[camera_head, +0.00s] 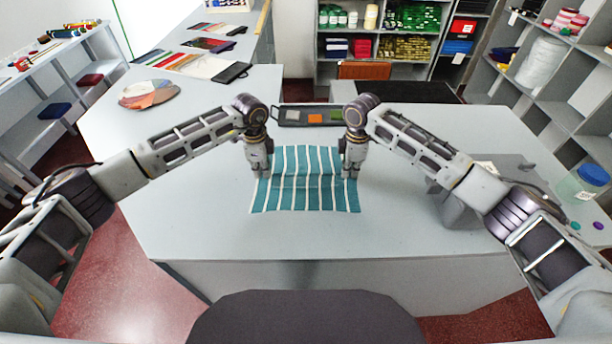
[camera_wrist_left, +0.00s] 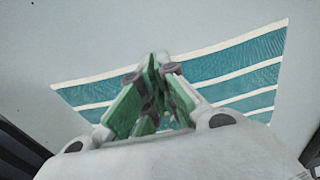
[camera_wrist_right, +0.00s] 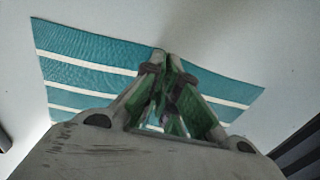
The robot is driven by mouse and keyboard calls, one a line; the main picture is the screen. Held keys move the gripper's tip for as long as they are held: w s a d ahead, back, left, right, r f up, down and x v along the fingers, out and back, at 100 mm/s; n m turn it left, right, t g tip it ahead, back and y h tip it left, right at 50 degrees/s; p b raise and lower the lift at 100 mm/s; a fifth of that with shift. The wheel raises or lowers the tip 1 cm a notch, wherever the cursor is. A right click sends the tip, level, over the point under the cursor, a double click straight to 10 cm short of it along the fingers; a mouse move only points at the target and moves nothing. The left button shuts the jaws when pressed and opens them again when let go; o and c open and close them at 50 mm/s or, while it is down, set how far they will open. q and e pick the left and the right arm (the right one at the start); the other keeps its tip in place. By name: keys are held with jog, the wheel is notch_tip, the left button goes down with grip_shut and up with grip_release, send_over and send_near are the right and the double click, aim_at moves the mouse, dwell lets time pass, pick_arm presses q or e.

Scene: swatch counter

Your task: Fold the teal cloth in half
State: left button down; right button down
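The teal cloth (camera_head: 305,198) with white stripes lies spread on the grey counter, its stripes running front to back. A faint crease or shadow crosses it between my grippers. My left gripper (camera_head: 259,172) is at its left edge and my right gripper (camera_head: 349,173) at its right edge, both pointing down. In the left wrist view the fingers (camera_wrist_left: 158,62) are closed together at the edge of the cloth (camera_wrist_left: 235,62). In the right wrist view the fingers (camera_wrist_right: 165,62) are likewise closed at the edge of the cloth (camera_wrist_right: 85,62). The fingertips' contact is partly hidden.
A dark tray (camera_head: 275,115) with coloured swatches lies behind the cloth. A grey stand (camera_head: 455,207) is on the right, near my right arm, and a clear jar with a blue lid (camera_head: 592,177) is further right. A colour fan (camera_head: 149,93) lies at left. The counter in front is clear.

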pick_arm(q)
jog(key=shift+r+p, duration=0.15)
jog(key=shift+p, duration=0.15)
pick_arm(e)
jog(key=shift+r, duration=0.1)
